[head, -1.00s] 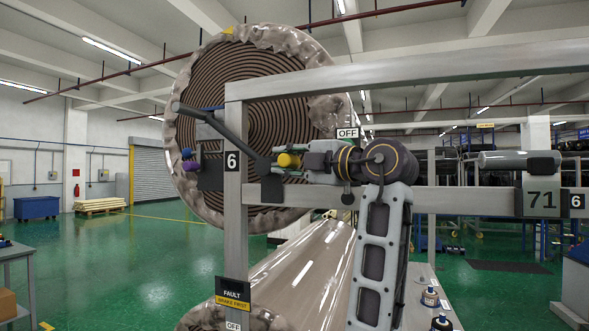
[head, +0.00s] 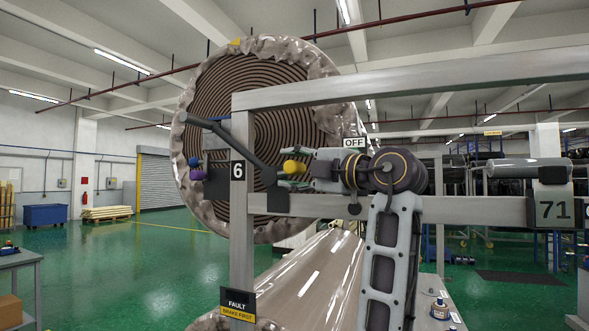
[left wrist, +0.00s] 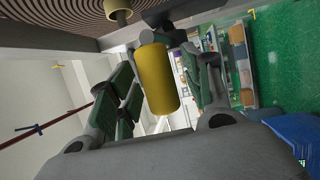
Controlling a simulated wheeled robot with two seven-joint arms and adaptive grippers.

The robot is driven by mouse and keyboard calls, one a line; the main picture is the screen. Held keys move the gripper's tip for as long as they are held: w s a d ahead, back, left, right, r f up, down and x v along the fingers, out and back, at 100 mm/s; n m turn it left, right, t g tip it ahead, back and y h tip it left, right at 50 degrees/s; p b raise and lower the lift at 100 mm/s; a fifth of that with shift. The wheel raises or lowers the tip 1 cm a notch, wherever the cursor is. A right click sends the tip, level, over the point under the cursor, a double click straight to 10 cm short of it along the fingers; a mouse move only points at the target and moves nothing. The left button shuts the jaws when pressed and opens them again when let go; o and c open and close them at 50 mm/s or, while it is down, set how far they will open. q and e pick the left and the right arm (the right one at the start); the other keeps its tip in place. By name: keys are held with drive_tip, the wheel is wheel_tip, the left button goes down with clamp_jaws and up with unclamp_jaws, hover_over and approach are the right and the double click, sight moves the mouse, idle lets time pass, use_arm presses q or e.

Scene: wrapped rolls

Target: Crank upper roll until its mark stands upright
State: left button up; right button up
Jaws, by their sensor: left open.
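The upper roll (head: 222,95) shows its brown spiral end, wrapped in crumpled film. A small yellow mark (head: 236,42) sits at its top rim, slightly left of the roll's centre. A dark crank arm (head: 228,132) slants down right in front of the roll, past the frame post. The yellow crank handle (head: 293,167) is at its lower right end. My left gripper (head: 300,168) is open at the handle, coming from the right. In the left wrist view the yellow handle (left wrist: 158,80) lies between the spread fingers, with gaps showing beside it. My right gripper is out of view.
A grey metal frame (head: 242,225) with a "6" plate stands close to my left arm. A glossy lower roll (head: 318,275) lies below. A bench with bottles (head: 440,308) stands at lower right. Green floor is open at left.

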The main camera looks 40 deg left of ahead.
use_arm(q)
drive_tip(key=s+d, duration=0.1)
drive_tip(key=d, duration=1)
drive_tip(key=shift+s+d+f, duration=0.3)
drive_tip(key=shift+s+f, duration=0.1)
idle(0.7)
